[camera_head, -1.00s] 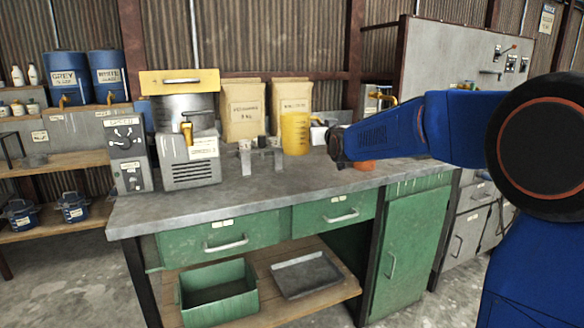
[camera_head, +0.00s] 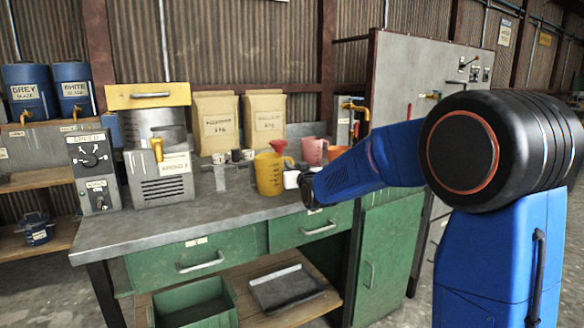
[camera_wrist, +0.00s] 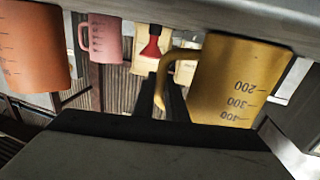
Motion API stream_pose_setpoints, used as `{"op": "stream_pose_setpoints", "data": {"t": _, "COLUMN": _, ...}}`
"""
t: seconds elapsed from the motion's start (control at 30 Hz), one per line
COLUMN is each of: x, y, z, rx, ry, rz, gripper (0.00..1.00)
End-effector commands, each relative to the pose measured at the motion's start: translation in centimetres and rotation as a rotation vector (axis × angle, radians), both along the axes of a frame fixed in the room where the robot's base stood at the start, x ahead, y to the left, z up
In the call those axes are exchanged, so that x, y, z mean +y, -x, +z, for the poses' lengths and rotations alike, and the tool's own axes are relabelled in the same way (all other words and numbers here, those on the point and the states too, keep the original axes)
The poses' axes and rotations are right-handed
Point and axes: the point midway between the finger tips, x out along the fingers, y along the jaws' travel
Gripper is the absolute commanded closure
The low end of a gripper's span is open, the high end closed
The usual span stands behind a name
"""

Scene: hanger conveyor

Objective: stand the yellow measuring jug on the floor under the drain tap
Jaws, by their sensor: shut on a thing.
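The yellow measuring jug (camera_head: 269,175) is at my gripper (camera_head: 298,182), over the right part of the workbench. The wrist view shows the jug (camera_wrist: 225,85) upside down in the picture, with black scale marks and its handle toward the fingers. My gripper (camera_wrist: 172,103) is shut on the jug's handle; the exact grip is partly hidden. I cannot tell whether the jug's base touches the bench. A yellow tap (camera_head: 356,108) sticks out at the grey cabinet behind my arm, and another yellow tap (camera_head: 157,148) is on the grey machine. I cannot tell which is the drain tap.
A pink jug (camera_head: 314,151), an orange jug (camera_head: 337,153) and a red funnel (camera_head: 278,147) stand behind the yellow jug. Two paper bags (camera_head: 216,125) are at the back. The bench top (camera_head: 130,225) is clear at front left. Below are a green bin (camera_head: 195,305) and a grey tray (camera_head: 285,288).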

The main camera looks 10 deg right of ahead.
Motion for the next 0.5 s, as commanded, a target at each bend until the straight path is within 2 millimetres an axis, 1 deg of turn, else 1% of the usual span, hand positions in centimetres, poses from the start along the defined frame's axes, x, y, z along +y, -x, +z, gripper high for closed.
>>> {"op": "stream_pose_setpoints", "data": {"t": 0.2, "x": 0.0, "y": 0.01, "z": 0.05, "rx": -0.001, "ry": 0.0, "rz": 0.0, "gripper": 1.0}}
{"op": "stream_pose_setpoints", "data": {"t": 0.33, "x": 0.0, "y": 0.0, "z": -0.25, "rx": 0.0, "ry": 0.0, "rz": 0.0, "gripper": 1.0}}
{"op": "stream_pose_setpoints", "data": {"t": 0.37, "x": 0.0, "y": 0.01, "z": -0.26, "rx": 0.0, "ry": 0.0, "rz": 0.0, "gripper": 0.84}}
{"op": "stream_pose_setpoints", "data": {"t": 0.4, "x": 0.0, "y": 0.01, "z": -0.24, "rx": 0.0, "ry": 0.0, "rz": 0.0, "gripper": 0.74}}
{"op": "stream_pose_setpoints", "data": {"t": 0.43, "x": 0.0, "y": 0.01, "z": -0.23, "rx": 0.0, "ry": 0.0, "rz": 0.0, "gripper": 0.7}}
{"op": "stream_pose_setpoints", "data": {"t": 0.5, "x": 0.0, "y": 0.01, "z": -0.23, "rx": 0.0, "ry": 0.0, "rz": 0.0, "gripper": 0.7}}
